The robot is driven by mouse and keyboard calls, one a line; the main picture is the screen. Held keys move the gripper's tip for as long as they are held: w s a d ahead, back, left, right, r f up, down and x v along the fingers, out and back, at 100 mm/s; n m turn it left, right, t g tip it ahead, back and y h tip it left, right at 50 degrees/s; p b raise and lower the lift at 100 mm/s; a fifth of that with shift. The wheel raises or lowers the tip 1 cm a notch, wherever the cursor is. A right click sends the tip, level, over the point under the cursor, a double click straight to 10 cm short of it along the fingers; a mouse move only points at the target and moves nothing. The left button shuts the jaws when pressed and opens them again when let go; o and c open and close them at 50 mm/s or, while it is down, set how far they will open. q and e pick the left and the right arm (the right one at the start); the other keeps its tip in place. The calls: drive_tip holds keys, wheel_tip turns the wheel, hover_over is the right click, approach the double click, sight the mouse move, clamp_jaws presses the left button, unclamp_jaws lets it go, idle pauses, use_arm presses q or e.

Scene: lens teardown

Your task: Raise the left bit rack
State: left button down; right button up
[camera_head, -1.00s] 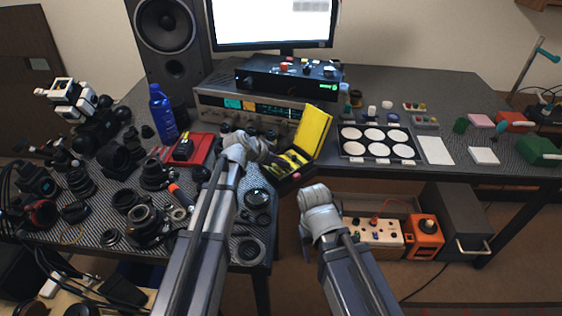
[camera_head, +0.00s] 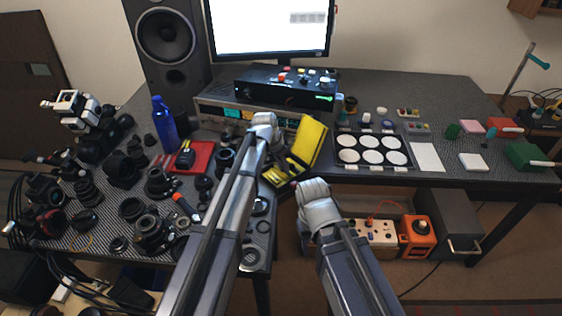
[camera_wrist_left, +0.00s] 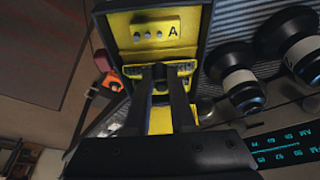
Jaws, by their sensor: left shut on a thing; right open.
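The bit case (camera_head: 308,142) stands open on the bench in the head view, its yellow lid raised and its yellow inside partly covered by my left arm. In the left wrist view the case (camera_wrist_left: 201,30) shows a yellow panel marked A and a row of bits. My left gripper (camera_wrist_left: 160,70) is shut on the left bit rack inside the case; the fingers hide most of that rack, so I cannot tell how high it sits. The left gripper (camera_head: 284,150) also shows at the case in the head view. My right gripper (camera_head: 310,190) is open, in front of the bench edge.
Lenses and camera parts crowd the left of the bench, with a red tray (camera_head: 203,153) and a blue bottle (camera_head: 163,122). A stereo receiver (camera_head: 232,113) stands behind the case. A tray of white discs (camera_head: 345,166) lies to its right.

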use_arm(q)
drive_tip(key=shift+w+d+r+g+y+p, duration=0.2)
drive_tip(key=shift+w+d+g+y+p, duration=0.15)
drive_tip(key=shift+g+y+p, duration=0.25)
drive_tip(key=shift+g+y, duration=0.3)
drive_tip(key=c, duration=0.8)
unclamp_jaws()
drive_tip(key=shift+o, duration=0.2)
drive_tip(key=shift+r, duration=0.1)
drive_tip(key=r+p, duration=0.7)
drive_tip(key=shift+s+a+r+p, duration=0.25)
drive_tip(key=shift+s+r+p, duration=0.05)
drive_tip(key=shift+r+p, duration=0.1)
drive_tip(key=shift+f, duration=0.1)
